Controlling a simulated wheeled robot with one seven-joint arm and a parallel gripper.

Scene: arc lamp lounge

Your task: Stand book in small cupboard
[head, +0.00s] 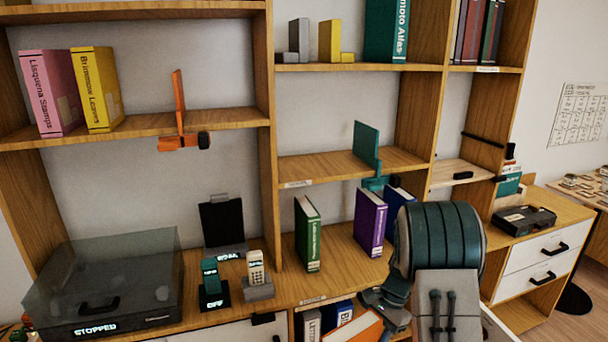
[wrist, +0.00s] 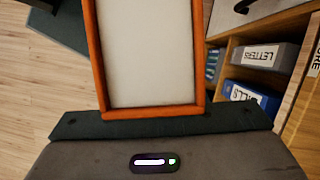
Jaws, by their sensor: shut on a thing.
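My gripper (wrist: 158,124) is shut on an orange book with pale pages, which fills the upper middle of the wrist view (wrist: 150,55). In the head view the book (head: 357,327) shows at the bottom edge, tilted, in front of the lower shelf opening; its lower part is cut off. My arm hides part of the gripper there. Which unit is the small cupboard is not clear. An open low compartment (head: 298,322) holds binders, and in the wrist view binders marked LETTERS (wrist: 265,55) and BILLS (wrist: 247,93) stand in it, right of the book.
A green book (head: 307,234) and a purple book (head: 371,222) stand on the counter above the compartment. A drawer unit (head: 545,250) stands at right. Clear wooden floor (wrist: 45,85) shows in the wrist view.

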